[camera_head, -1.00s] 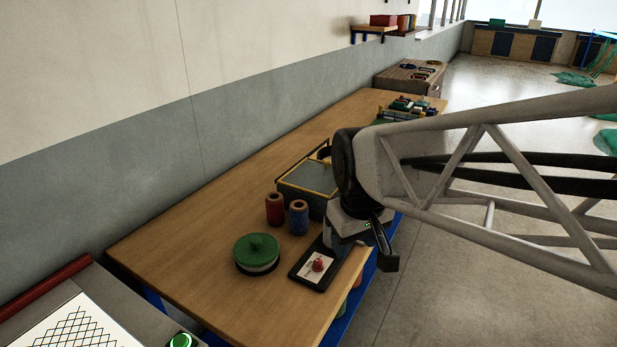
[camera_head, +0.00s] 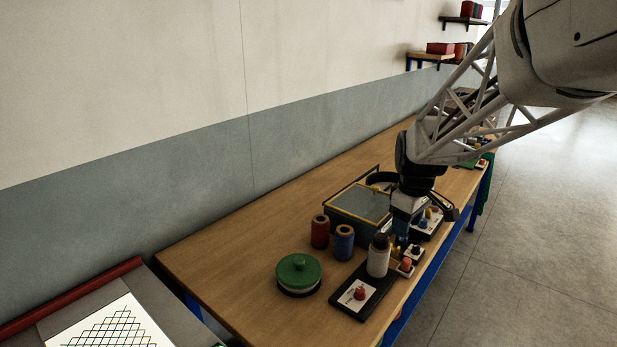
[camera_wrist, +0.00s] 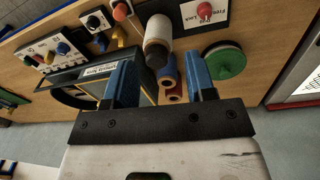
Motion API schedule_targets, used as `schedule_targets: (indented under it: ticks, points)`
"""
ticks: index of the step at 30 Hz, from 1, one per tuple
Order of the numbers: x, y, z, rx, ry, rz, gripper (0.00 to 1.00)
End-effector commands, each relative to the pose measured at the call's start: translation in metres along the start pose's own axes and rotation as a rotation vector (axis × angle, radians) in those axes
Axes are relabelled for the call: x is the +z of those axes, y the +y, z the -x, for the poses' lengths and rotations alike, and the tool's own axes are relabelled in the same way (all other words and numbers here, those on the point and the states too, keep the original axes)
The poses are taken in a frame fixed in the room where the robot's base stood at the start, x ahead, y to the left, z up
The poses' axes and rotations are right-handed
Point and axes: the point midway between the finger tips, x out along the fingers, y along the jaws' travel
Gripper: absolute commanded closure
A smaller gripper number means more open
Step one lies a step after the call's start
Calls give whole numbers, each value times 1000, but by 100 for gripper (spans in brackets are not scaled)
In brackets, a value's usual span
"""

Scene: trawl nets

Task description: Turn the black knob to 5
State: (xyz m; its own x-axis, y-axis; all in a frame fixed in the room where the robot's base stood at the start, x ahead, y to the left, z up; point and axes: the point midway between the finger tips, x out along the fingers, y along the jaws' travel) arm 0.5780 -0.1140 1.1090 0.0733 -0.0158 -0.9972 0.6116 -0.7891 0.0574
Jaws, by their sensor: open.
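A black knob (camera_head: 416,250) sits on a small white plate near the table's front edge, right of a white bottle. It also shows at the top left of the wrist view (camera_wrist: 92,21); its setting is too small to read. My gripper (camera_wrist: 158,62) is open and empty, with its blue fingers spread apart. The bottle and thread spools show between and beyond the fingers, and the black knob lies outside them to the left. In the head view, my gripper hangs over the table, and its fingertips are hard to make out.
The white bottle (camera_head: 378,261) with a dark cap stands close to the knob. An orange knob (camera_head: 405,265) and a red knob (camera_head: 360,293) are nearby. Red (camera_head: 320,232) and blue (camera_head: 344,243) spools, a green-lidded round tin (camera_head: 299,272) and a grey box (camera_head: 362,210) stand behind. The table's left end is clear.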

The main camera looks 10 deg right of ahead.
Motion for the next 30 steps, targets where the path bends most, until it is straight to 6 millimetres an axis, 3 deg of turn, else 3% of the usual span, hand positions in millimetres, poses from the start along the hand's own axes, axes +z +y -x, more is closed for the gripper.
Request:
schedule_targets:
  ticks: [21,30]
  points:
    - [-30,144,-100,-74,-38,350,50]
    - [-32,174,-127,-92,-41,432,50]
